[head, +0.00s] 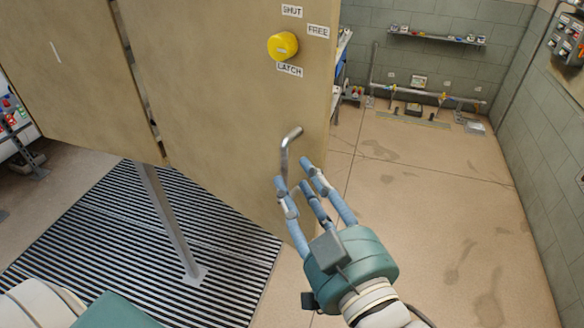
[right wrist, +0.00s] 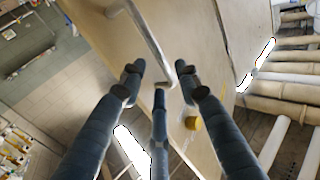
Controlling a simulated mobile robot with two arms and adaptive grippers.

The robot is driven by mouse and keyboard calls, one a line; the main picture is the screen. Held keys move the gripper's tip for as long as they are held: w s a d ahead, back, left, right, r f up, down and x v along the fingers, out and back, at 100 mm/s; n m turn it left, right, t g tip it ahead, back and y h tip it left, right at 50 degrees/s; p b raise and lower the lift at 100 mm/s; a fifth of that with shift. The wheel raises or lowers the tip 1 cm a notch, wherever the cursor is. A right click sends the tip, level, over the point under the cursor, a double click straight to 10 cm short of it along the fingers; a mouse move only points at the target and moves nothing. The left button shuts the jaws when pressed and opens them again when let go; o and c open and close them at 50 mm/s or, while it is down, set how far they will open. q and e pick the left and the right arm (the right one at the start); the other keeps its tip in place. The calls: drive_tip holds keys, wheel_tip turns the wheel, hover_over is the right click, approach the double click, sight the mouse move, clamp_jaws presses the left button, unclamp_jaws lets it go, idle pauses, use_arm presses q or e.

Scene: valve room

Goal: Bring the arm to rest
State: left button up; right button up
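My right gripper (head: 295,180) has three blue-grey fingers and a teal body. In the head view it is in front of the lower right part of a tan door panel (head: 220,120). Its fingers are extended and spread, with nothing held. A bent metal lever handle (head: 286,155) is just beyond the fingertips, and its lower end overlaps them in the picture; I cannot tell whether they touch. The right wrist view shows the fingers (right wrist: 158,80) apart, with the handle (right wrist: 148,35) between and beyond the tips. My left gripper is not in view.
A yellow knob (head: 283,46) sits above the handle, among labels SHUT, FREE and LATCH. A striped floor grating (head: 110,240) with a grey post (head: 168,220) lies at left. Pipes (head: 425,95) and a shelf (head: 435,37) line the back wall. Floor at right (head: 440,220) is clear.

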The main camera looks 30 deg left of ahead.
drive_tip(key=shift+v, duration=0.8)
drive_tip(key=shift+a, duration=0.1)
drive_tip(key=shift+f, duration=0.1)
